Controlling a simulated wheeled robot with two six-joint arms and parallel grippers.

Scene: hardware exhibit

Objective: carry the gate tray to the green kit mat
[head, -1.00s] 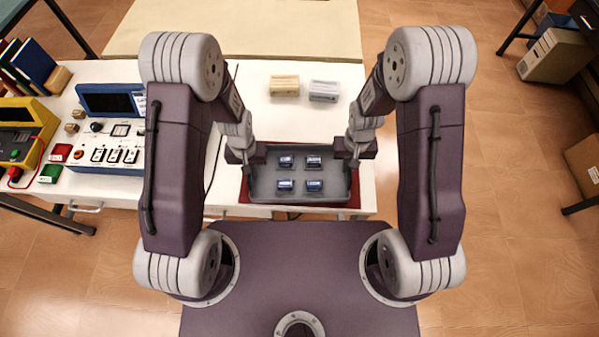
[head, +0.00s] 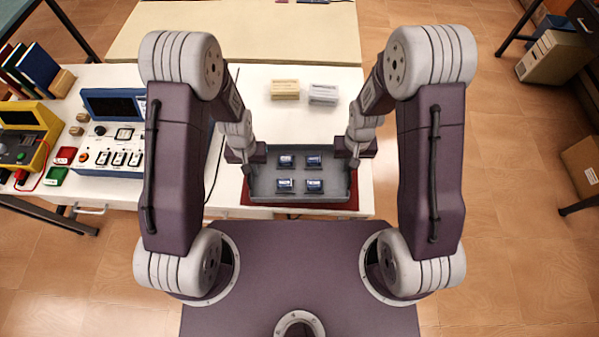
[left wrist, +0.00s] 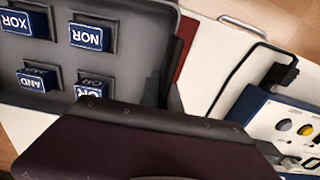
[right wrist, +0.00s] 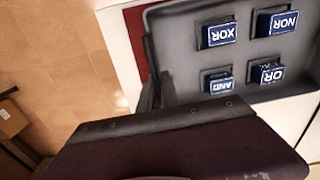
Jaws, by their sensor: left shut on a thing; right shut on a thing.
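The gate tray (head: 300,173) is a grey, shallow, rectangular tray with several blue gate blocks in its sockets, lettered XOR, NOR, AND and OR. My left gripper (head: 248,169) is shut on its left side wall, and my right gripper (head: 353,164) is shut on its right side wall. The tray looks level, over a red mat (head: 300,207) at the table's front edge; I cannot tell its height above the mat. The tray also shows in the left wrist view (left wrist: 130,65) and the right wrist view (right wrist: 180,65). I see no green mat.
On the white table (head: 250,110) are a cream box (head: 285,91) and a grey-white box (head: 322,95) behind the tray. A blue-and-white console (head: 115,150) and a yellow meter (head: 28,140) stand left. A beige table (head: 230,35) lies beyond.

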